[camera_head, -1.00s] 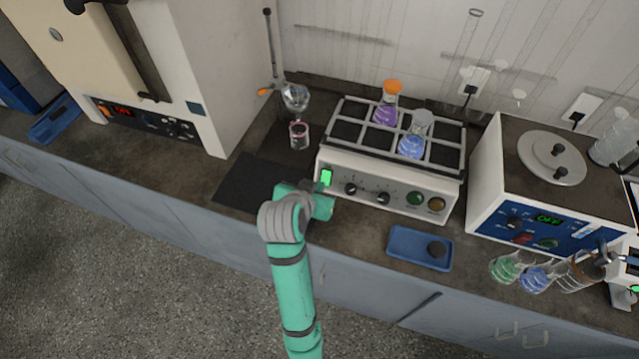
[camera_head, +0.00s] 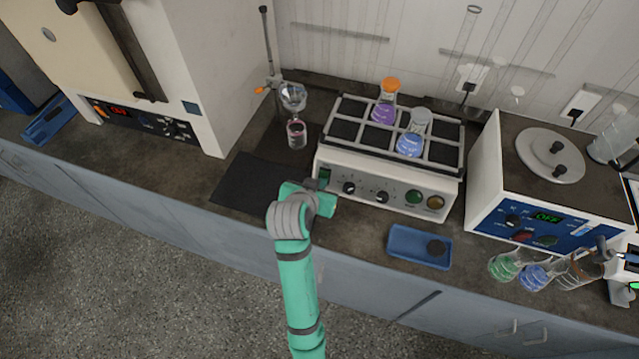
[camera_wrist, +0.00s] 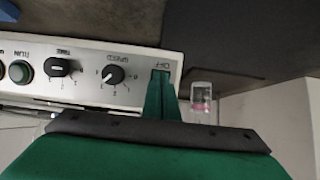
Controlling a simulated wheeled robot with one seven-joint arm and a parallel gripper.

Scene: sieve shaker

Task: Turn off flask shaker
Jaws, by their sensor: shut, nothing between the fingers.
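The flask shaker (camera_head: 390,185) is a white box on the counter with a rack on top. A purple flask with an orange cap (camera_head: 385,106) and a blue flask (camera_head: 411,143) stand in the rack. The shaker's switch (camera_head: 325,173) at the left of its front panel is dark green and unlit. My gripper (camera_head: 322,188) is shut and empty, with its tips right at the switch. In the wrist view, the gripper (camera_wrist: 161,82) points at the switch beside the upside-down label OFF (camera_wrist: 160,67); whether the tips touch it is hard to tell.
Knobs (camera_wrist: 113,75) and round buttons sit beside the switch. A blue tray (camera_head: 408,246) lies in front. A boxed instrument (camera_head: 483,185) stands to the right, several flasks near it. A dark mat (camera_head: 245,185) lies to the left, with a glass vessel behind.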

